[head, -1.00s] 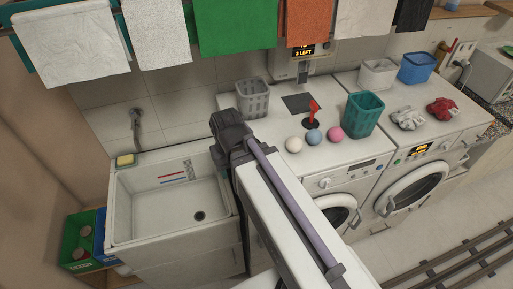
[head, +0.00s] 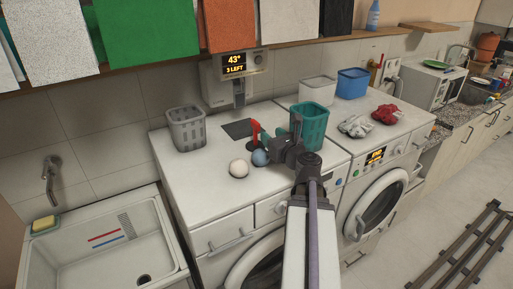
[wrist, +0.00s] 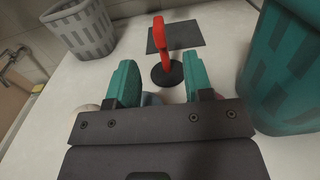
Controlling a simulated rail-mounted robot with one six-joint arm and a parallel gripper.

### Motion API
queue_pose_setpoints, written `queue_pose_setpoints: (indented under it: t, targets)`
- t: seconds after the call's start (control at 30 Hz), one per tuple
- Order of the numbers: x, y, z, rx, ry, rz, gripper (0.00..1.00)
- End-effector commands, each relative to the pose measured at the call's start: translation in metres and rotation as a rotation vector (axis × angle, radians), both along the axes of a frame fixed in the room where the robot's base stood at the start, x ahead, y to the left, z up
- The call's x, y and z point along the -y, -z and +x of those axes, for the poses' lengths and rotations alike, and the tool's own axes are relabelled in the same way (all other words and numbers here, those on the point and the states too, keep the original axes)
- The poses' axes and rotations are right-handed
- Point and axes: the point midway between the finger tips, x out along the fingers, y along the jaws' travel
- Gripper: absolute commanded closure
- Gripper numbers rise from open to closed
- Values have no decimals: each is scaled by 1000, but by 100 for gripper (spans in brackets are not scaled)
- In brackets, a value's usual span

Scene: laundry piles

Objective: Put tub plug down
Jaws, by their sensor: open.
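The tub plug, with a red upright handle (head: 255,132) and a black round base, stands on the white machine top. In the wrist view its handle (wrist: 159,34) and base (wrist: 168,74) show just ahead of my gripper, roughly in line with the gap between the fingers. My gripper (wrist: 164,70) is open, its two teal fingers apart with nothing between them. In the head view my gripper (head: 278,140) is low over the machine top, close to the plug, and partly covers the plug's base.
A dark square mat (head: 239,128) lies just behind the plug. A grey basket (head: 186,128) stands left and a teal basket (head: 316,122) close on the right. A white ball (head: 239,168) and a blue ball (head: 260,158) lie in front. A sink (head: 70,222) is at left.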

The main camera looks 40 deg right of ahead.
Motion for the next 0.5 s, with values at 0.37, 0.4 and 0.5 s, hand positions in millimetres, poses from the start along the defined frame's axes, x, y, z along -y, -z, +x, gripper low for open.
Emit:
queue_pose_setpoints:
  t: [0.37, 0.4, 0.5]
  targets:
    - [8, -1, 52, -3, -5, -5, 53]
    - [7, -1, 53, -3, -5, -5, 53]
    - [9, -1, 63, -3, -7, -6, 53]
